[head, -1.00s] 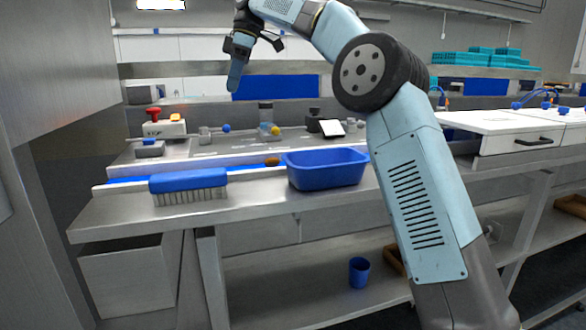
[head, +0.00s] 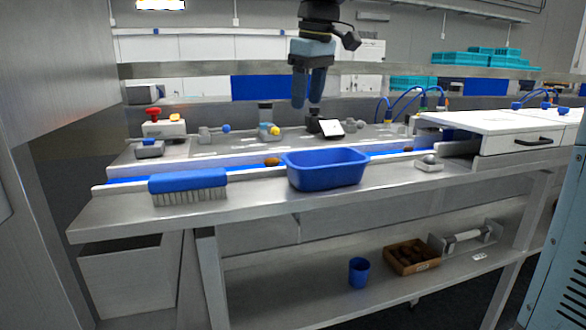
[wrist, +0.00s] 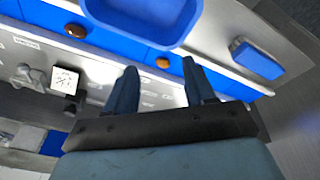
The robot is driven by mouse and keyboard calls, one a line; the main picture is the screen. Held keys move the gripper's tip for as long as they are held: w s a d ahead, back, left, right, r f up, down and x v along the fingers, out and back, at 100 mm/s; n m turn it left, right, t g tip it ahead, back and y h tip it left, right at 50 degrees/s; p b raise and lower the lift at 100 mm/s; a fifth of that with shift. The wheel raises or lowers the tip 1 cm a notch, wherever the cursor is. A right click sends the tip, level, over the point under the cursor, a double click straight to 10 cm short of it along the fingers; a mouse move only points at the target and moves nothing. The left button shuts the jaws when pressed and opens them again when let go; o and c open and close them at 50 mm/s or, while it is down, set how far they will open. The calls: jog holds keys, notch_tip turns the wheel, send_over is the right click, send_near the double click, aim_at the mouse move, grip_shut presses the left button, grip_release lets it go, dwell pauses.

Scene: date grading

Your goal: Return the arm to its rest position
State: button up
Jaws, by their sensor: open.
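My gripper (head: 309,88) hangs above the back of the bench in the head view, fingers pointing down. In the wrist view its two dark blue fingers (wrist: 160,88) stand apart with nothing between them. The gripper is open and empty. Part of my own arm shows at the right edge of the head view; the links between are out of view.
A blue tub (head: 326,172) and a blue brush (head: 188,186) sit on the bench front. A brown date (head: 272,161) lies on the blue belt beside the tub. A cup (head: 359,271) and a box (head: 412,257) are on the lower shelf.

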jog(key=s+d+f+m+t+h, duration=0.1)
jog(key=s+d+f+m+t, duration=0.2)
jog(key=s+d+f+m, duration=0.7)
jog(key=s+d+f, duration=0.8)
jog(key=s+d, duration=0.2)
jog(key=s, duration=0.1)
jog(key=shift+d+f+m+t, duration=0.25)
jog(key=shift+f+m+t, duration=0.05)
jog(key=shift+f, duration=0.1)
